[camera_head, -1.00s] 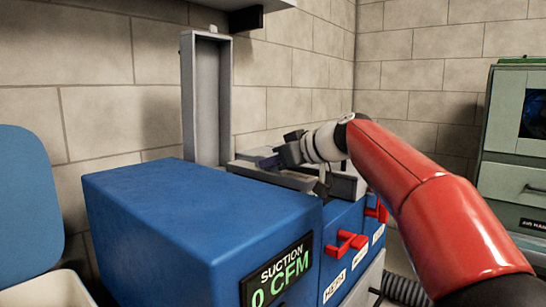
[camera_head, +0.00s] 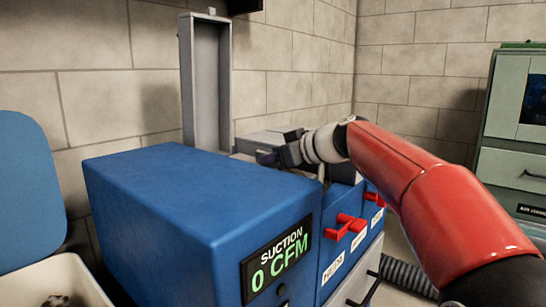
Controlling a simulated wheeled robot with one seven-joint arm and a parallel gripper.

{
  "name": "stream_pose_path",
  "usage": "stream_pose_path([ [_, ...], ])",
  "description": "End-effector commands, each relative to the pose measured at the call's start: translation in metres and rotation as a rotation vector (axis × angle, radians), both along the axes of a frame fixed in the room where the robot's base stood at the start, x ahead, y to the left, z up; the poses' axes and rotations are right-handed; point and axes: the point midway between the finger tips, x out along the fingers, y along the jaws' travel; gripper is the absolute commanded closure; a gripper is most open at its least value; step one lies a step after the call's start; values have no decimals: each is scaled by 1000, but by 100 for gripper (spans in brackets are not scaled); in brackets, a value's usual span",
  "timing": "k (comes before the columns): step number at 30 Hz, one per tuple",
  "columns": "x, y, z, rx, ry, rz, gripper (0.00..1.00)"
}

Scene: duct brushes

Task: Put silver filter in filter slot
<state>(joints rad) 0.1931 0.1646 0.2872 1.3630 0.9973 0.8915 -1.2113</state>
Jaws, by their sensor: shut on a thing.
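My gripper (camera_head: 272,158) is at the end of the red arm, low over the far end of the blue suction unit (camera_head: 190,205). It is shut on the silver filter (camera_head: 264,141), a grey block whose top shows just behind the jaws. The filter's lower part is hidden by the gripper and the blue housing. The filter slot is hidden behind the housing and gripper, so I cannot tell how far the filter is inside it.
A tall grey open-fronted lid or panel (camera_head: 207,85) stands upright behind the unit. Red latches (camera_head: 345,228) are on the unit's right side. A pale bin (camera_head: 70,283) is at lower left, a grey-green cabinet (camera_head: 512,140) at right, and a dark hose (camera_head: 408,277) low right.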

Motion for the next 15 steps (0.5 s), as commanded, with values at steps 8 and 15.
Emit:
stream_pose_path([
  [8,2,0,-29,-5,54,7,79],
  [15,2,0,-29,-5,54,7,64],
])
